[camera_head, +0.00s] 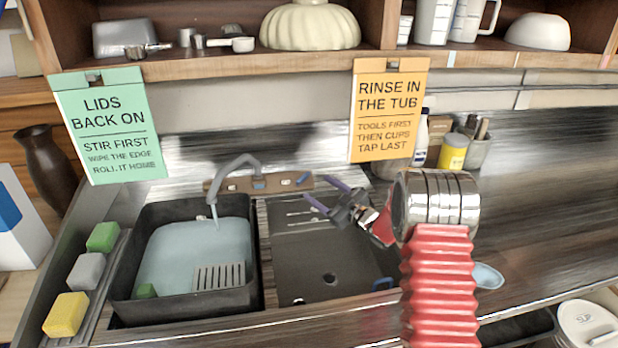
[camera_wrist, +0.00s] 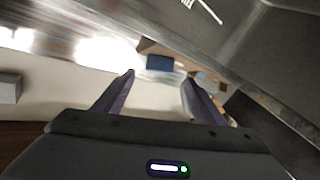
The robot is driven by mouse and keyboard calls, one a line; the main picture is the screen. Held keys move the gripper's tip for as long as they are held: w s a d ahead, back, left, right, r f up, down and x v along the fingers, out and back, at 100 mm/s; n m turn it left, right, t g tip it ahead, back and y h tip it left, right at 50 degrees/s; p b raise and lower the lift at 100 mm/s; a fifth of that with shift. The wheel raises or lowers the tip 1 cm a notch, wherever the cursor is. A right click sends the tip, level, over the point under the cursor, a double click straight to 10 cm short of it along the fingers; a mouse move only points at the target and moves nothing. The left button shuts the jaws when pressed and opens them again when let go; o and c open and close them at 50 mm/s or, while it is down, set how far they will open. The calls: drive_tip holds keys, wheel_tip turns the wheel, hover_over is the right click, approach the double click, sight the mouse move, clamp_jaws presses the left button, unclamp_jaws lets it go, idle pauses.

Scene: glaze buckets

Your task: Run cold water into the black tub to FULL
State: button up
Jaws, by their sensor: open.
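The black tub (camera_head: 185,305) stands at the left of the sink and holds pale blue water (camera_head: 190,250), its surface below the rim. I cannot read a FULL mark. The grey tap spout (camera_head: 237,163) arches over the tub, and a thin pale streak shows under its end. The tap's brown block (camera_head: 235,185) carries a blue handle (camera_head: 303,180) at its right end and a grey-blue part (camera_head: 259,183) near its middle. My gripper (camera_head: 315,188) is open and empty, just right of the blue handle. In the wrist view, a blue piece (camera_wrist: 160,62) shows beyond the open fingers (camera_wrist: 158,80).
A dark basin (camera_head: 320,260) lies right of the tub. Yellow, grey and green sponges (camera_head: 88,272) line the left edge. A grey slotted piece (camera_head: 218,277) is in the tub's front. Two signs, green (camera_head: 110,125) and orange (camera_head: 388,110), hang above.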

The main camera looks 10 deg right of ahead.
sight(304, 179)
drive_tip(key=shift+w+a, duration=0.1)
idle(0.3)
drive_tip(key=shift+x, duration=3.65)
drive_tip(key=shift+c, duration=0.4)
drive_tip(key=c, duration=1)
